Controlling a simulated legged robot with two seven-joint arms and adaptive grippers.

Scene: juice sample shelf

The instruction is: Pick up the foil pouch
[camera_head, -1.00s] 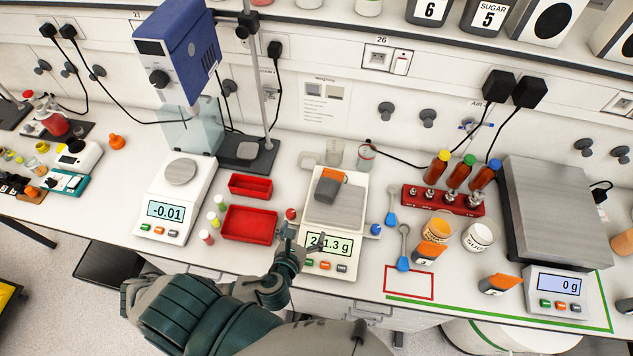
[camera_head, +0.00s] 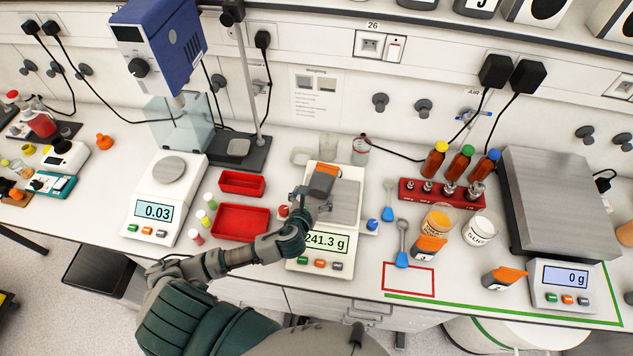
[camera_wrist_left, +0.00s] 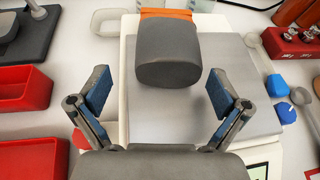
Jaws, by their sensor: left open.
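A grey foil pouch with an orange top (camera_head: 322,181) lies on the metal pan of the middle scale (camera_head: 346,201), whose display reads 241.3 g. My left gripper (camera_head: 310,200) is over the near part of this scale, just in front of the pouch. In the left wrist view, the pouch (camera_wrist_left: 168,58) is centred ahead, beyond the open fingers (camera_wrist_left: 160,92). One finger shows on each side, with a gap to the pouch. My right gripper is not in view.
Red trays (camera_head: 240,222) lie left of the middle scale. A mixer (camera_head: 160,45) on a stand rises behind left. A red outlined rectangle (camera_head: 409,279) on the bench front is mostly clear.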

